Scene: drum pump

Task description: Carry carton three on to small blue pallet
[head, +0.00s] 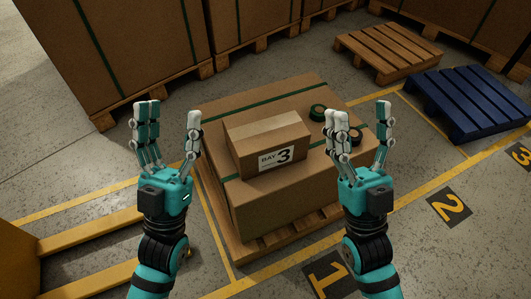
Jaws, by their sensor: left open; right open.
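Carton three (268,141) is a small brown box with a white label reading "BAY 3". It sits on top of a larger strapped carton (280,199) that rests on a wooden pallet (247,247). The small blue pallet (472,101) lies empty on the floor at the right. My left gripper (170,125) is open and empty, to the left of carton three. My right gripper (360,125) is open and empty, to its right. Both appear apart from the carton.
Two green tape rolls (317,112) lie on the large carton, the second partly behind my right gripper. An empty wooden pallet (389,51) lies behind. Large strapped cartons (135,48) line the back. Yellow floor lines and numbers (449,205) mark bays. Yellow forks (90,235) reach in at left.

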